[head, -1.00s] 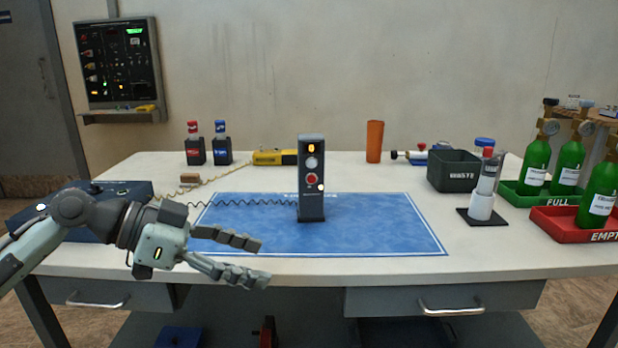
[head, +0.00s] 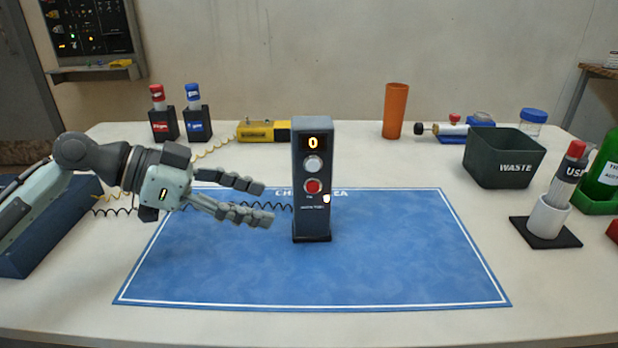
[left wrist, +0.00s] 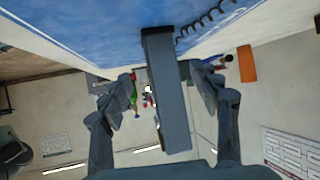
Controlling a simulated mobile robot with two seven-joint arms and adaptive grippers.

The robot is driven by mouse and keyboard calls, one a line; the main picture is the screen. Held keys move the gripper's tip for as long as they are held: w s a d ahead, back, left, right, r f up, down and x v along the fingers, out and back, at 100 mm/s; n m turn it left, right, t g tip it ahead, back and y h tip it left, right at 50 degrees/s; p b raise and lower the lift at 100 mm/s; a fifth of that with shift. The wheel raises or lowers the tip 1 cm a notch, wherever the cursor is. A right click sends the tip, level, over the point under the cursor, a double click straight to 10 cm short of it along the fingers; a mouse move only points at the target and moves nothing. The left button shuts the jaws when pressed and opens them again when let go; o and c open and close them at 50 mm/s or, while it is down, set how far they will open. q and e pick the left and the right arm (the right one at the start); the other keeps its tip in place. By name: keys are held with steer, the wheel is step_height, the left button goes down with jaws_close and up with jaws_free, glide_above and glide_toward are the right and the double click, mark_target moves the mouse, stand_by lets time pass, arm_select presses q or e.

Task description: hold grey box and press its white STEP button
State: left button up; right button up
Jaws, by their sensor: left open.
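The grey box (head: 312,222) stands upright on the blue mat (head: 400,265) in the head view. Its front carries a small display reading 0, a white button (head: 313,164) and a red button (head: 313,186) below it. My left gripper (head: 268,203) is open and empty, just left of the box, with its fingers pointing at it. In the left wrist view the grey box (left wrist: 168,95) lies between the two open fingers (left wrist: 170,92), apart from both as far as I can tell. Its buttons are not visible there. My right gripper is not in view.
A yellow device (head: 262,131), two bottles in dark holders (head: 197,125) and an orange cup (head: 395,110) stand at the back. A waste bin (head: 505,157) and a white holder with a marker-like tube (head: 549,215) are at the right. The mat's front is clear.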

mark_target(305, 215)
arm_select(q)
steer(key=shift+d+f, duration=0.25)
steer(key=shift+d, duration=0.1)
steer(key=b+x, duration=0.1)
steer(key=x, duration=0.3)
steer(key=shift+d+f, duration=0.1)
steer(key=shift+d, duration=0.25)
steer(key=shift+x, duration=2.05)
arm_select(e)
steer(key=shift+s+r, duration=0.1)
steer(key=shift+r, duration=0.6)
arm_select(q)
steer(key=shift+w, duration=0.1)
steer(key=c, duration=0.9)
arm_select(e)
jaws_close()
